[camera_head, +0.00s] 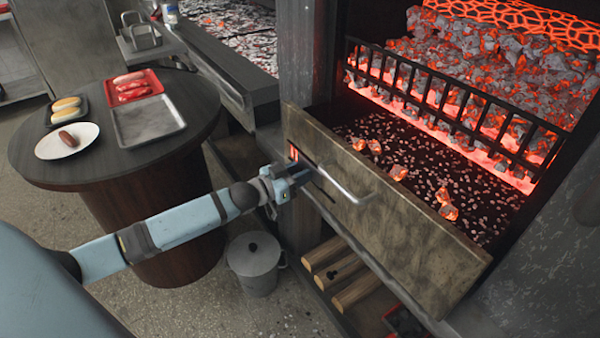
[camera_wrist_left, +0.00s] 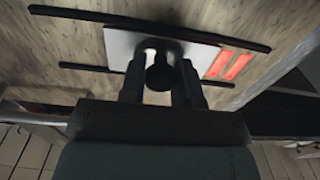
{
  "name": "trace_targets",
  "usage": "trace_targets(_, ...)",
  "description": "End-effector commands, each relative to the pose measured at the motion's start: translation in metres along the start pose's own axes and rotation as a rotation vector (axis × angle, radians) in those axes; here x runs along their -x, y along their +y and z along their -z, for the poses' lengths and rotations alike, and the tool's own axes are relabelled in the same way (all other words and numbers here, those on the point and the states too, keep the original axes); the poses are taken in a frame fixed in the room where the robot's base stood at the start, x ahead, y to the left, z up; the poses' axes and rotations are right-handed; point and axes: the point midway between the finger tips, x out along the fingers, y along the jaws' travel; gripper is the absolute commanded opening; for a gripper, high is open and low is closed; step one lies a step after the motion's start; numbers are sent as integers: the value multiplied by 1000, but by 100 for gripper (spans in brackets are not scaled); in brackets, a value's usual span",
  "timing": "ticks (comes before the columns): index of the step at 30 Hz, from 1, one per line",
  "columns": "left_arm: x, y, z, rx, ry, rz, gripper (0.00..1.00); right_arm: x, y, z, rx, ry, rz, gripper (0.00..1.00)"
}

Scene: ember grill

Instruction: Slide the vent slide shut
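The vent slide (camera_wrist_left: 118,45) is a pale grey plate with a round black knob (camera_wrist_left: 160,74), set between two black rails on the tan drawer front (camera_head: 385,215). Two glowing red vent slots (camera_wrist_left: 236,66) show uncovered beside the plate in the left wrist view; the red glow (camera_head: 293,152) also shows in the head view at the drawer's left end. My left gripper (camera_head: 298,178) is at the drawer front, its fingers (camera_wrist_left: 161,80) on both sides of the knob with no clear gap. It hides most of the slide in the head view. My right gripper is not in view.
The drawer has a metal bar handle (camera_head: 345,185) right of my gripper. Embers (camera_head: 440,200) glow behind it, below a black grate (camera_head: 450,105). A round table (camera_head: 95,172) with trays and food stands left. A lidded pot (camera_head: 255,265) and logs (camera_head: 345,280) are below.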

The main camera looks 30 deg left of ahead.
Motion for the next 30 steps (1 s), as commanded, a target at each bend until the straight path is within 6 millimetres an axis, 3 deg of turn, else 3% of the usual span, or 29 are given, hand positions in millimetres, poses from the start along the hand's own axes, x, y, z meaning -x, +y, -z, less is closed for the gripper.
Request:
trace_targets(2, 0, 0, 0, 0, 0, 0, 0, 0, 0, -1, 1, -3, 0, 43)
trace_targets(7, 0, -6, 2, -1, 0, 0, 0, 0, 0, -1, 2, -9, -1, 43)
trace_targets(15, 0, -50, 2, -2, -1, 1, 0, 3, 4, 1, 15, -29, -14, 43)
trace_targets(25, 0, -57, 1, -2, 1, 3, 0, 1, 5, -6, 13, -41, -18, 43)
trace_targets(26, 0, -57, 1, -2, 1, 3, 34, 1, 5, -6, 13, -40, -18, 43)
trace_targets(28, 0, -57, 1, -2, 1, 4, 50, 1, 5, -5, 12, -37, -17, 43)
trace_targets(30, 0, -56, 1, -2, 1, 3, 54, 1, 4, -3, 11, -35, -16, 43)
